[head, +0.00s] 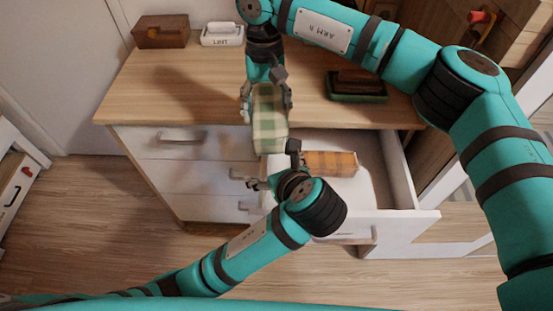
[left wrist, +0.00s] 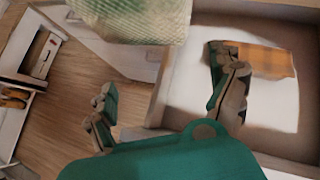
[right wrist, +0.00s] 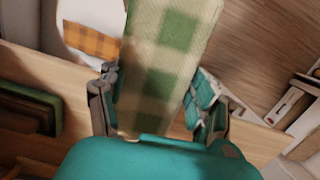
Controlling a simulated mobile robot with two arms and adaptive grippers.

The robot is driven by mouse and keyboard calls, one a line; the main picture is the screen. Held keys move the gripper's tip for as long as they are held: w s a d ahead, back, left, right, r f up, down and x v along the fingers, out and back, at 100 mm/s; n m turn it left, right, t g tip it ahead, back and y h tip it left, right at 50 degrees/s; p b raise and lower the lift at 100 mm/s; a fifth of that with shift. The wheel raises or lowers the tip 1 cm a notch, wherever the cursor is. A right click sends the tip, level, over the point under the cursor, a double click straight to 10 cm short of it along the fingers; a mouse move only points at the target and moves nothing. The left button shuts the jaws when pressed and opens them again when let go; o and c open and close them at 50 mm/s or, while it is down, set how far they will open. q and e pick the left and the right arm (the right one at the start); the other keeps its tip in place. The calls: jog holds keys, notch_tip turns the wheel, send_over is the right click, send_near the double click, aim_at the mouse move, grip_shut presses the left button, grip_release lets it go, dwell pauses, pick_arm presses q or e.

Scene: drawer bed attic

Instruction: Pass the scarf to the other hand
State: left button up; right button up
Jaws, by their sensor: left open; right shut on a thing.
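The scarf (head: 269,122) is a folded green and cream checked cloth. It hangs from my right gripper (head: 266,100), which is shut on its upper part in front of the dresser top's front edge. In the right wrist view the scarf (right wrist: 170,50) sits between both fingers. My left gripper (head: 270,170) is open and empty just below the scarf's lower end. In the left wrist view the scarf (left wrist: 130,20) shows at the top, ahead of the open left fingers (left wrist: 170,95), and not between them.
An open drawer (head: 400,170) holds an orange checked cloth (head: 330,162). On the dresser top (head: 190,80) are a brown box (head: 160,32), a white lint box (head: 222,35) and a green tray with a brown brush (head: 357,85). Floor at the left is clear.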

pick_arm(q)
jog(key=d+r+m+t+h, duration=0.1)
jog(key=d+r+m+t, duration=0.15)
jog(key=d+r, duration=0.3)
pick_arm(e)
jog(key=shift+a, duration=0.1)
jog(key=shift+s, duration=0.1)
pick_arm(q)
jog(key=t, duration=0.2)
send_near(269, 132)
notch_tip(269, 132, down, 2)
jog(key=shift+m+h, duration=0.3)
jog(key=shift+m, duration=0.15)
jog(key=x, duration=1.2)
jog(key=shift+w+a, duration=0.15)
jog(key=shift+w, duration=0.15)
jog(key=c, duration=1.2)
pick_arm(e)
jog(key=shift+a, duration=0.1)
pick_arm(q)
jog(key=shift+c, duration=0.2)
pick_arm(e)
jog(key=o, duration=1.3)
jog(key=shift+o, duration=0.2)
